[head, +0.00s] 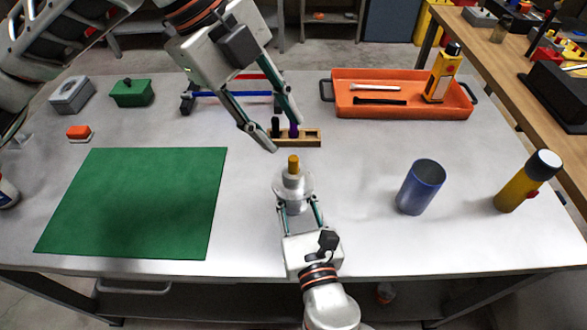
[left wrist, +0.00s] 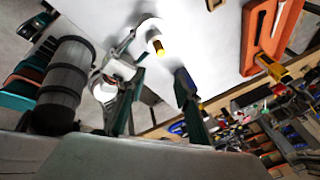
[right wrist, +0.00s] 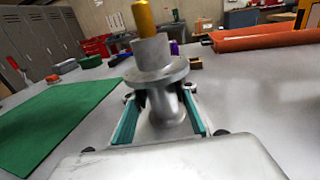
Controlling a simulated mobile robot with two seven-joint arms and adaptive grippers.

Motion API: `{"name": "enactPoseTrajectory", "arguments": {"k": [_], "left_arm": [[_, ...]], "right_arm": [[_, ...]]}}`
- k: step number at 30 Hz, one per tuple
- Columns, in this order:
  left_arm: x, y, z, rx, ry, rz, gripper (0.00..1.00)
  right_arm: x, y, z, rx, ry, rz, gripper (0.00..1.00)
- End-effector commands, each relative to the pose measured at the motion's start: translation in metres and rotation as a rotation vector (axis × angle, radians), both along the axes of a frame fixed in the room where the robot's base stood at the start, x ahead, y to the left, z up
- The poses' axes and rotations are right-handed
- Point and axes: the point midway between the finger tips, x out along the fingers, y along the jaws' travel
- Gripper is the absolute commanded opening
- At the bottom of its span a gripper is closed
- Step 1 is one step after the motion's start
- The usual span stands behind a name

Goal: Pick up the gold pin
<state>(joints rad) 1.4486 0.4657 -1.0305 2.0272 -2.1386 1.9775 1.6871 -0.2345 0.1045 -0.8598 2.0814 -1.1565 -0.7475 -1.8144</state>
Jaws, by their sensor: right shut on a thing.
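The gold pin (head: 293,164) stands upright in the top of a grey flanged hub (head: 293,188). My right gripper (head: 298,208) is shut on the hub from the near side; the pin in the hub also shows in the right wrist view (right wrist: 143,17). My left gripper (head: 284,136) is open and empty, its fingers pointing down just beyond and above the pin. In the left wrist view the pin (left wrist: 159,47) shows ahead of the spread fingertips, apart from them. Whether the hub's base touches the table is hidden.
A wooden rack (head: 309,138) with a black and a purple pin stands just behind the left gripper. A green mat (head: 140,200) lies left; a blue cup (head: 420,187) and a yellow flashlight (head: 520,185) stand right. An orange tray (head: 440,108) is at the back right.

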Motion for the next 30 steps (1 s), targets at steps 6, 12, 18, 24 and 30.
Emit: {"name": "enactPoseTrajectory", "arguments": {"k": [6, 12, 18, 24, 30], "left_arm": [[-0.011, -0.016, 0.009, 0.062, -0.208, -0.429, 0.33], [-0.019, -0.028, 0.014, 0.127, -0.381, -0.828, 0.33], [-0.027, -0.037, 0.018, 0.202, -0.53, -1.232, 0.33], [-0.033, -0.044, 0.02, 0.28, -0.648, -1.64, 0.33], [-0.038, -0.047, 0.02, 0.358, -0.726, -2.052, 0.33]], "right_arm": [[0.0, 0.0, 0.0, 0.0, 0.0, 0.0, 0.0], [0.0, 0.0, 0.0, 0.0, 0.0, 0.0, 0.0], [0.0, 0.0, 0.0, 0.0, 0.0, 0.0, 0.0], [0.0, 0.0, 0.0, 0.0, 0.0, 0.0, 0.0], [0.0, 0.0, 0.0, 0.0, 0.0, 0.0, 0.0]]}}
